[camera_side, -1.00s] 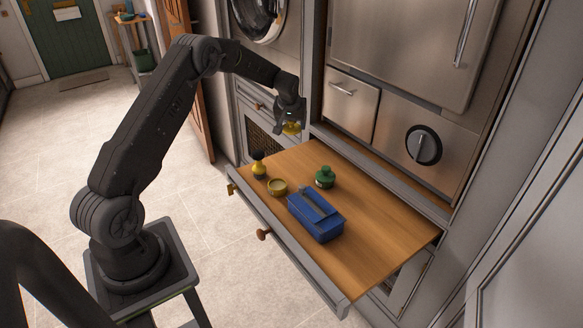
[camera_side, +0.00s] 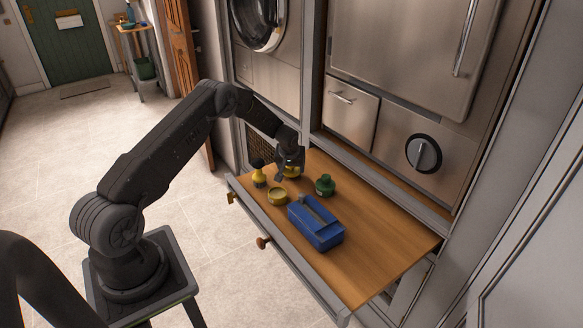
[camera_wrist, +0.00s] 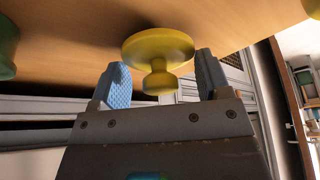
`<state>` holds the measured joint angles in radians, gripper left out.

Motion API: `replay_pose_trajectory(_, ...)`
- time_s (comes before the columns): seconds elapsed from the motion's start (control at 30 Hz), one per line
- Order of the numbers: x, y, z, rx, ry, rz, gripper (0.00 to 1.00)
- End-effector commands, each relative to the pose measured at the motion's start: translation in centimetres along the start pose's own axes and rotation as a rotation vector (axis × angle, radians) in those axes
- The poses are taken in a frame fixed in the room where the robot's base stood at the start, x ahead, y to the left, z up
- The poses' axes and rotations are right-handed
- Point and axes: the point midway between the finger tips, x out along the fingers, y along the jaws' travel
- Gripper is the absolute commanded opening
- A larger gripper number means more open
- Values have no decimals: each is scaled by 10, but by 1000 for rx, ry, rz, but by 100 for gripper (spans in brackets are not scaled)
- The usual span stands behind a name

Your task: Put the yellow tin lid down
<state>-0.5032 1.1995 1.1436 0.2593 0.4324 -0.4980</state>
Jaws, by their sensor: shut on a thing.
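The yellow tin lid (camera_wrist: 157,47) is a round disc with a knob on the gripper's side. My gripper (camera_wrist: 161,82) is shut on it, with the knob between the blue-padded fingers. In the side view my gripper (camera_side: 291,168) is low over the back left of the wooden pull-out board, and the lid (camera_side: 292,172) shows partly below the fingers. The lid is at or just above the wood; I cannot tell whether it touches. An open yellow tin (camera_side: 278,197) stands in front of it on the board.
A yellow bottle with a dark top (camera_side: 259,176) stands left of the lid. A green jar (camera_side: 325,186) stands to the right, and a blue box (camera_side: 316,226) with a grey piece on top lies in front. The board's right part (camera_side: 385,240) is clear.

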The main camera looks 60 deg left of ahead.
Motion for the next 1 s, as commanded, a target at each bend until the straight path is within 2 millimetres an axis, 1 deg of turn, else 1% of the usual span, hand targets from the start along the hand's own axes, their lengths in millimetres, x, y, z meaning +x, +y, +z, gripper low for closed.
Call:
replay_pose_trajectory(0.07, 5, 0, 1, 0, 2, 0, 48)
replay_pose_trajectory(0.27, 4, 0, 1, -1, 2, 0, 48)
replay_pose_trajectory(0.4, 8, 0, 3, -1, 1, 0, 48)
replay_pose_trajectory(0.43, 8, 0, 3, -1, 1, 0, 72)
replay_pose_trajectory(0.67, 7, 0, 3, -1, 1, 0, 94)
replay_pose_trajectory(0.7, 7, 0, 3, -1, 1, 0, 96)
replay_pose_trajectory(0.9, 7, 0, 2, -1, 1, 0, 96)
replay_pose_trajectory(1.0, 2, 0, 0, -1, 3, 1, 96)
